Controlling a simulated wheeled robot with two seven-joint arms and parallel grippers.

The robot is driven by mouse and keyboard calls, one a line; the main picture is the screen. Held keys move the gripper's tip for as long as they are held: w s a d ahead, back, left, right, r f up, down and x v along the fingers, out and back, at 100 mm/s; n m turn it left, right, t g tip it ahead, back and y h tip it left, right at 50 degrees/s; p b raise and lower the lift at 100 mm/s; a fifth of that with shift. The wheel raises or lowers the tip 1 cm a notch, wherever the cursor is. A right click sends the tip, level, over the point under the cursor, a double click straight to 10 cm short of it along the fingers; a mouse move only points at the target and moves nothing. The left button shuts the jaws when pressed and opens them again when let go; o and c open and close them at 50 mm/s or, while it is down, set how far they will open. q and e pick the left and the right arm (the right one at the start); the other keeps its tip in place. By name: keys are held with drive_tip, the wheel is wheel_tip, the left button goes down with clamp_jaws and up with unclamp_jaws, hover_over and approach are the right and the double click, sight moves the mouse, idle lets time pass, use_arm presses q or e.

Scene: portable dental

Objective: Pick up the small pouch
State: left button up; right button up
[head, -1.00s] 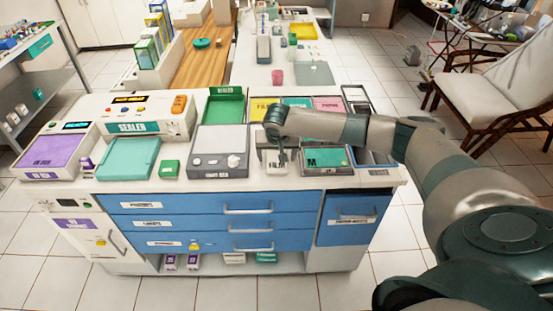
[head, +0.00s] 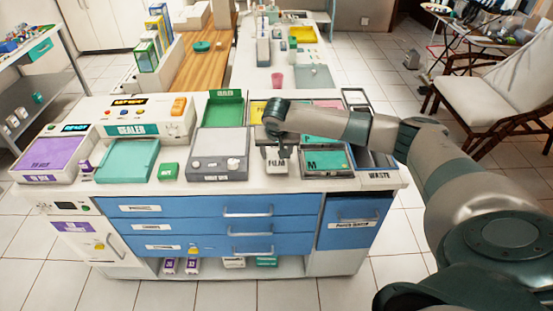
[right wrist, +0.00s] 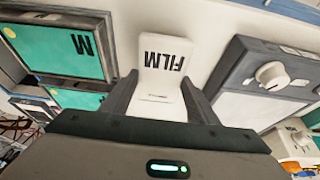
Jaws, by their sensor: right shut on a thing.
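My right gripper (head: 277,146) is over the front of the counter, shut on a white piece marked FILM (head: 277,163). In the right wrist view, the two dark fingers (right wrist: 159,80) stand on either side of this white FILM piece (right wrist: 165,50), whose lettering is upside down there. No piece marked as a small pouch can be made out. A tray marked M (head: 325,160), with a teal face, lies just right of the gripper. It also shows at the left of the right wrist view (right wrist: 60,38). My left gripper is not in view.
A grey device with a white knob (head: 212,166) stands close on the left, with the teal sealer plate (head: 128,160) farther left. A waste bin (head: 375,160) is at the right end. My right arm covers part of the back trays.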

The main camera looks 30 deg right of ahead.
drive_tip(key=shift+r+b, duration=0.3)
drive_tip(key=shift+r, duration=0.35)
drive_tip(key=s+d+r+b, duration=0.3)
drive_tip(key=s+d+r, duration=0.3)
drive_tip(key=s, duration=0.3)
drive_tip(key=shift+s+d+r, duration=0.25)
drive_tip(key=shift+d+r, duration=0.15)
drive_tip(key=shift+r, duration=0.35)
